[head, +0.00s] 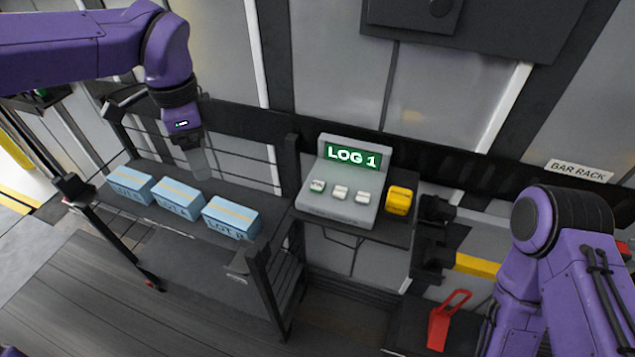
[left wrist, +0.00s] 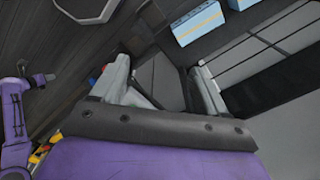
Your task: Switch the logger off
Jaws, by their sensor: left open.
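The logger (head: 347,180) is a grey box with a sloped front on a dark shelf. Its green display (head: 352,156) reads LOG 1. Below it are three small pale buttons in a row: left (head: 317,186), middle (head: 340,192) and right (head: 363,197). The left button bears a marking too small to read. My left gripper (head: 195,162) is left of the logger, above the blue boxes, apart from both. In the left wrist view, its two grey fingers (left wrist: 160,88) stand apart with nothing between them. My right arm is at the right, its gripper out of view.
Three blue boxes, left (head: 130,186), middle (head: 177,199) and right (head: 231,216), sit on a railed rack. A yellow block (head: 399,201) stands right beside the logger. A BAR RACK label (head: 578,171) and a red object (head: 448,320) are farther right.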

